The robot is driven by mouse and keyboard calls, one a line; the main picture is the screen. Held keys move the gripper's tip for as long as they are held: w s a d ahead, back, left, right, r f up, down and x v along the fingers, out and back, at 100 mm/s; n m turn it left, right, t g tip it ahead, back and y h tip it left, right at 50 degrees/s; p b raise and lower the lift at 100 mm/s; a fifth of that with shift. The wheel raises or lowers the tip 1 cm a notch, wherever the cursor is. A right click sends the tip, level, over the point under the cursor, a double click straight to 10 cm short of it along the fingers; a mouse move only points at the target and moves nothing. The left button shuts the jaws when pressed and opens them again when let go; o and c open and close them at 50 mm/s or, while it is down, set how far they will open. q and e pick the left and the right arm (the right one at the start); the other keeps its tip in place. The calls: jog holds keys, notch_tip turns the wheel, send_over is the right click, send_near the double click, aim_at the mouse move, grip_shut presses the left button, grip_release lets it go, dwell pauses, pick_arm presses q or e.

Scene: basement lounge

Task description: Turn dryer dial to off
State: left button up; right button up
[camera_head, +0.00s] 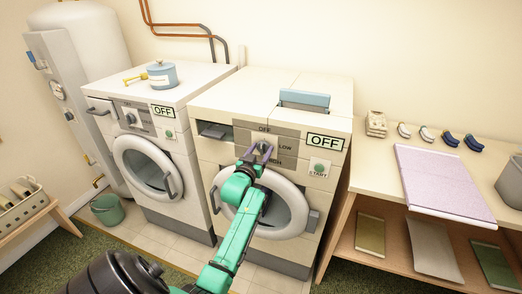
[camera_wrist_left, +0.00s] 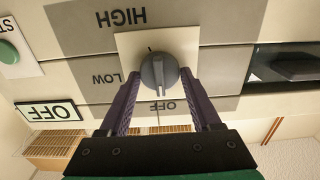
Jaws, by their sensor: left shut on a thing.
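The dryer (camera_head: 290,100) is the white front-loading machine in the middle of the head view. Its grey dial (camera_head: 263,146) sits on the front panel, with OFF above, LOW to the right and HIGH below. In the left wrist view the panel appears upside down. There the round dial (camera_wrist_left: 158,72) has a raised ridge standing nearly vertical in the picture; I cannot tell which end is the pointer. My left gripper (camera_head: 256,152) is shut on the dial, with one purple finger on each side, also in the left wrist view (camera_wrist_left: 160,78). My right gripper is not in view.
A green START button (camera_head: 319,168) and an OFF sign (camera_head: 324,141) are right of the dial. The round door (camera_head: 285,215) lies below it. Another machine (camera_head: 160,115) stands left.

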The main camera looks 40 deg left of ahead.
pick_arm(q)
jog(key=o, duration=1.3)
jog(key=shift+o, duration=0.2)
jog(key=b+v, duration=0.1)
jog(key=v, duration=1.3)
jog(key=shift+s+d+b, duration=0.2)
jog(key=shift+s+b, duration=0.1)
jog(key=shift+b, duration=0.1)
